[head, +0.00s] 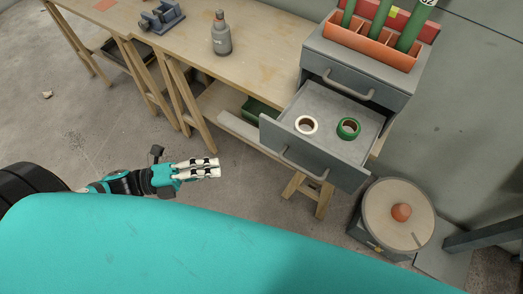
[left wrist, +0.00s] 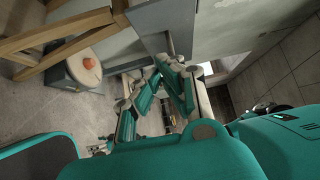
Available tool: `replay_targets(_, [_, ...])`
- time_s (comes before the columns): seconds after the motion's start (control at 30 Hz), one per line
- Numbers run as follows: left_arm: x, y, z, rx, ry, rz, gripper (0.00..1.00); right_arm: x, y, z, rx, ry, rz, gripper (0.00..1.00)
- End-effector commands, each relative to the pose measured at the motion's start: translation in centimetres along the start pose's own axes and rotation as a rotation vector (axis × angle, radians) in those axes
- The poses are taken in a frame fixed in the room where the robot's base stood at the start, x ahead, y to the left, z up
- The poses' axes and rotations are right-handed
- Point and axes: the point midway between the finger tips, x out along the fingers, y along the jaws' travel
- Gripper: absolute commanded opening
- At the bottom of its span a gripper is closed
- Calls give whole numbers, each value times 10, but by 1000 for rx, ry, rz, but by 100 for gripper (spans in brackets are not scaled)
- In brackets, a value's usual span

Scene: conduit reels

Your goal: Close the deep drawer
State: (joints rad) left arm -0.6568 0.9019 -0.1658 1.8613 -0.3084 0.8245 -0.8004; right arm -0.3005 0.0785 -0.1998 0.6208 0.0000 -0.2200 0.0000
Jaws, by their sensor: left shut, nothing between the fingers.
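The grey drawer (head: 330,162) under the cabinet stands pulled out, with a bar handle (head: 303,165) on its front. A white tape roll (head: 297,125) and a green tape roll (head: 341,129) lie inside it. My left gripper (head: 217,168) is shut and empty, in the air to the left of the drawer front and apart from it. Its fingers also show in the left wrist view (left wrist: 178,88), near a grey panel that I cannot place for sure. My right gripper is in neither view.
The closed upper drawer (head: 358,78) sits above the open one. A wooden workbench (head: 255,62) carries a grey bottle (head: 221,38). A round-topped grey unit with an orange knob (head: 401,212) stands right of the drawer. Floor left of my gripper is mostly clear.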

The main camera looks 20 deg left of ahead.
Motion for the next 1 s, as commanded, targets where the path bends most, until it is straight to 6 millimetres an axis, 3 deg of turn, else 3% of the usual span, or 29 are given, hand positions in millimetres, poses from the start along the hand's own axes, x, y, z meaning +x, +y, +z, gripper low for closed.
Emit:
replay_targets(0.17, [17,-6,-3,12,15,-12,0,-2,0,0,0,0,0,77])
replay_targets(0.6, [106,-8,-1,12,12,-11,0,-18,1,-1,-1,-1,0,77])
replay_targets(0.77, [120,-6,16,10,10,-8,0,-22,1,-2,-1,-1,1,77])
replay_targets(1.0, [129,-5,25,6,11,-7,0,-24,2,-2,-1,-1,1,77])
